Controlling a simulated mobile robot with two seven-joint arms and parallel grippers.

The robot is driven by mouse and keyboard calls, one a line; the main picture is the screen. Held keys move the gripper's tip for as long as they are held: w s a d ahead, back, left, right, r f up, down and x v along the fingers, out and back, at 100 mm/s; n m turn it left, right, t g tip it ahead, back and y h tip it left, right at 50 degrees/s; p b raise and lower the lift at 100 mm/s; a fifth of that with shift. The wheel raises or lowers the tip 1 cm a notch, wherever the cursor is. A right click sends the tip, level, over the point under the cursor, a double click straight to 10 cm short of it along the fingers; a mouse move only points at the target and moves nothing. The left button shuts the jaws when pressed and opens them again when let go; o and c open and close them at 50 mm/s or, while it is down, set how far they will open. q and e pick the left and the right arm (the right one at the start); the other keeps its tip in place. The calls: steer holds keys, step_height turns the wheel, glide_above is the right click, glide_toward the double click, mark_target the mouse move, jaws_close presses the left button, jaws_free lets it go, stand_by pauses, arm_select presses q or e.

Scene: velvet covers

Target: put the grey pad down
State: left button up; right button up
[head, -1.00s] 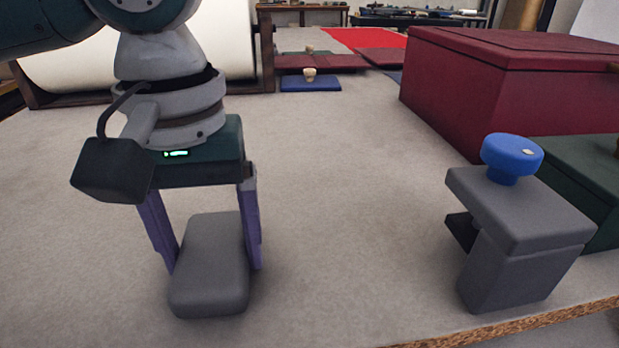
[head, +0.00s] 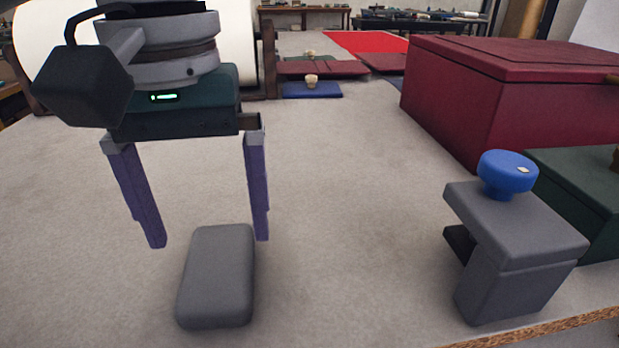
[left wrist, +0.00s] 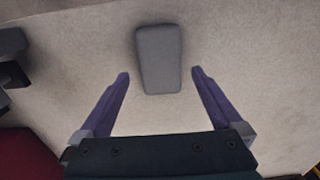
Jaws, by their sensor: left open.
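The grey pad (head: 217,277) is a rounded grey block lying flat on the pale table near its front, left of the middle in the head view. It also shows in the left wrist view (left wrist: 159,60), lying apart from the fingers. My left gripper (head: 208,242) is open and empty above the pad, with its two purple fingers spread wide. In the left wrist view the fingers (left wrist: 160,75) are spread to either side, and nothing is between them but the view of the pad and table. My right gripper is not in view.
A grey clamp with a blue knob (head: 507,174) stands at the table's front edge on the right. A dark red box (head: 500,95) and a green box (head: 580,185) stand behind it. A large white roll (head: 50,50) is at the back left. The middle of the table is clear.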

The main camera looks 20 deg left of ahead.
mark_target(217, 260)
arm_select(q)
step_height(217, 260, up, 7)
steer(key=p, duration=0.1)
steer(key=shift+f, duration=0.15)
stand_by(0.3)
